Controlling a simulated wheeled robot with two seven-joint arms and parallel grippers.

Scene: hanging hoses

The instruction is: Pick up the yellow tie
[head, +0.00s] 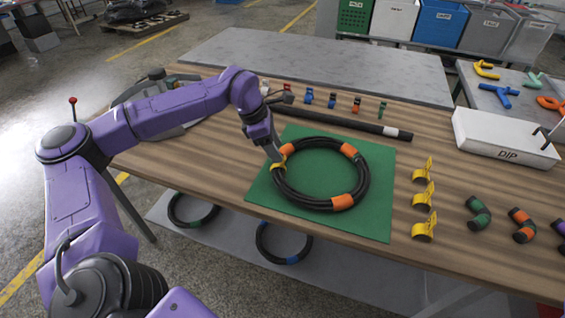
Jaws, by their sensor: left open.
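A black hose coil (320,205) lies on a green mat (378,220) on the wooden table, with orange bands around it. My right gripper is out of view.
A long black hose (345,122) lies behind the mat, with small coloured fittings beyond it. A white DIP box (500,138) stands at the right. Green-marked and orange-marked elbow hoses lie right front. More coils hang or lie below the table.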

